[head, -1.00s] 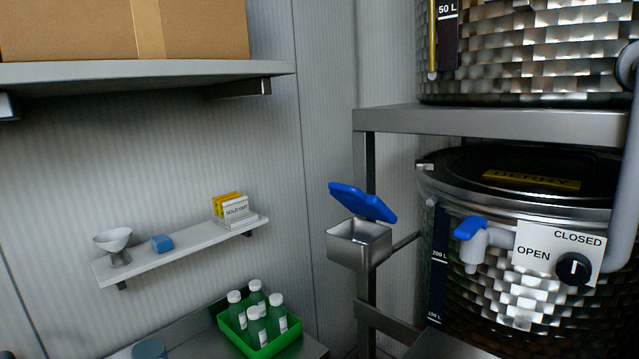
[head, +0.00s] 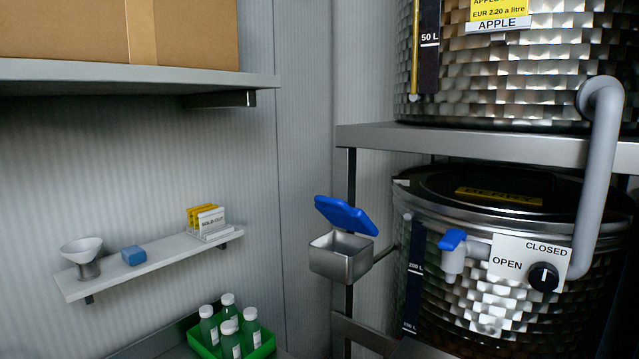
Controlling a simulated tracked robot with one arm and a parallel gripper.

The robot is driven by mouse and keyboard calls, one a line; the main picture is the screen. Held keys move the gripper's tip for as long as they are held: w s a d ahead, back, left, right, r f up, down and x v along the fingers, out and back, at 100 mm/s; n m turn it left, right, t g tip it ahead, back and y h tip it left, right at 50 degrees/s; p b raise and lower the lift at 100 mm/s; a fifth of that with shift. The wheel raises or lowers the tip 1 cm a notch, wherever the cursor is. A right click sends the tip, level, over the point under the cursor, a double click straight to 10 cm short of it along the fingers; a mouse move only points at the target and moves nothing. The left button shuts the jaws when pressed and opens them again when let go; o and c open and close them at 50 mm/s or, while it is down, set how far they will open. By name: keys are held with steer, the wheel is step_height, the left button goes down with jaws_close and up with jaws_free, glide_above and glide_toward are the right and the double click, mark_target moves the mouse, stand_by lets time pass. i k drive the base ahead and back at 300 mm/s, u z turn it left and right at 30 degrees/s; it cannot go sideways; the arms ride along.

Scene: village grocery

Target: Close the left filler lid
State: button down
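A small steel box (head: 340,262) is fixed on a thin arm beside the lower tank, near the middle of the head view. Its blue lid (head: 346,215) stands open, tilted up above the box. No label shows on this box, so I cannot tell whether it is the left filler. My gripper is not in view.
The lower tank (head: 480,300), marked BERRY, has a blue-handled tap (head: 453,240) and an OPEN/CLOSED knob (head: 543,277). A grey pipe (head: 598,160) runs down at right. A wall shelf (head: 150,268) and a green crate (head: 262,350) of bottles are at left.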

mark_target(337, 213)
steer(key=u, duration=0.05)
steer(key=i, duration=1)
steer(key=z, duration=0.05)
